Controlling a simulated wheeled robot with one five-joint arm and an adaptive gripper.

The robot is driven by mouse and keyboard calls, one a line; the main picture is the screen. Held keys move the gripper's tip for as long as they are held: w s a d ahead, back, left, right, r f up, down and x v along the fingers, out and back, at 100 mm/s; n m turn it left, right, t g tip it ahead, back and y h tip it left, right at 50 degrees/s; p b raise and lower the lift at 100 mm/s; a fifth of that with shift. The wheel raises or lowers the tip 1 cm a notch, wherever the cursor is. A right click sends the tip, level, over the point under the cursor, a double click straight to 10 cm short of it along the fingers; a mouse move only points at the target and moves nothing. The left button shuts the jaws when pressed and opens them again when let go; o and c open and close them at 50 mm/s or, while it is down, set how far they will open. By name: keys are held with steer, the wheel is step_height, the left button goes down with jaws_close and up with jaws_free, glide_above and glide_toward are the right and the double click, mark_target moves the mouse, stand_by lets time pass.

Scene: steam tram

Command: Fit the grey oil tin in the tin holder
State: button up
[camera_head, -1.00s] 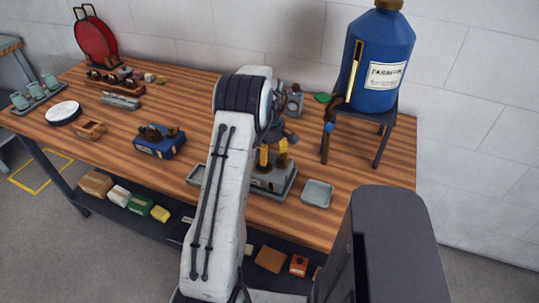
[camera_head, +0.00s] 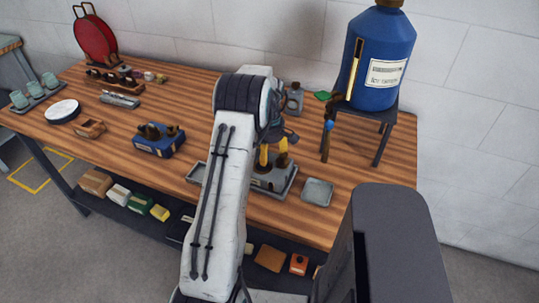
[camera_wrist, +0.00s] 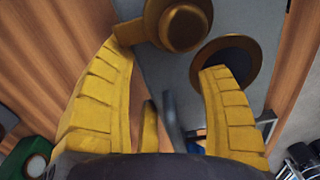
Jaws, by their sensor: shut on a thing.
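A small grey tray (camera_head: 318,192) lies to the right. A grey bottle (camera_head: 294,99) stands behind the gripper. A large blue jug (camera_head: 378,60) stands on a dark stool (camera_head: 375,113).

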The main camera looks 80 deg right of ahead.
steer(key=shift+f, duration=0.15)
stand_by(0.6)
steer(key=o, duration=1.3)
step_height(320, 180, up, 12)
stand_by(0.8)
